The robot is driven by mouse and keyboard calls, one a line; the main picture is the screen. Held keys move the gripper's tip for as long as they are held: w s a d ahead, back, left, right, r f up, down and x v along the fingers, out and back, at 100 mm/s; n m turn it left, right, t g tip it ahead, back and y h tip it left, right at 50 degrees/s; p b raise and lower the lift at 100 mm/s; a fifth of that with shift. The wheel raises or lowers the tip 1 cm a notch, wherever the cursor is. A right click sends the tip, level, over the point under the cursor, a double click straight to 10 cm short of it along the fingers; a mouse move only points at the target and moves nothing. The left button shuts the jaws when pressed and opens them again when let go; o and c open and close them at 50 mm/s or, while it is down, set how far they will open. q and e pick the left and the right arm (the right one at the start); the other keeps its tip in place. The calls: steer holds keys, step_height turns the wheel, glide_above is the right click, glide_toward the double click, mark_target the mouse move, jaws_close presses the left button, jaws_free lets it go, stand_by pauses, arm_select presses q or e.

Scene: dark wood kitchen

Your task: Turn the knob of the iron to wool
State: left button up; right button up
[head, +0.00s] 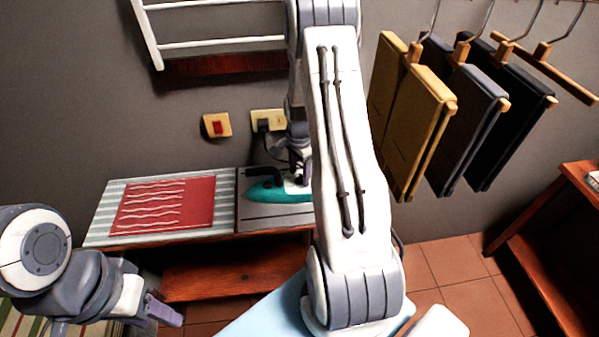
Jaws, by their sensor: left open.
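The teal iron (266,191) lies on a dark grey pad at the right end of the striped ironing surface (99,226). Its front part shows; its rear is hidden behind my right arm. I cannot make out its knob. My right gripper (300,170) is at the top of the iron, partly covered by my own arm; whether it touches the iron or how far its fingers are apart is unclear. My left gripper (165,313) is open at the lower left, low and well away from the iron.
A socket with a plug (265,124) and a red switch (217,125) are on the wall. Trousers on hangers (410,115) hang at the right. A wooden shelf (230,268) is below.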

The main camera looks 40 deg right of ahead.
mark_target(299, 175)
arm_select(q)
steer(key=shift+f+b, duration=0.65)
arm_select(e)
step_height(299, 175, up, 10)
steer(key=shift+r, duration=0.25)
steer(key=shift+a, duration=0.1)
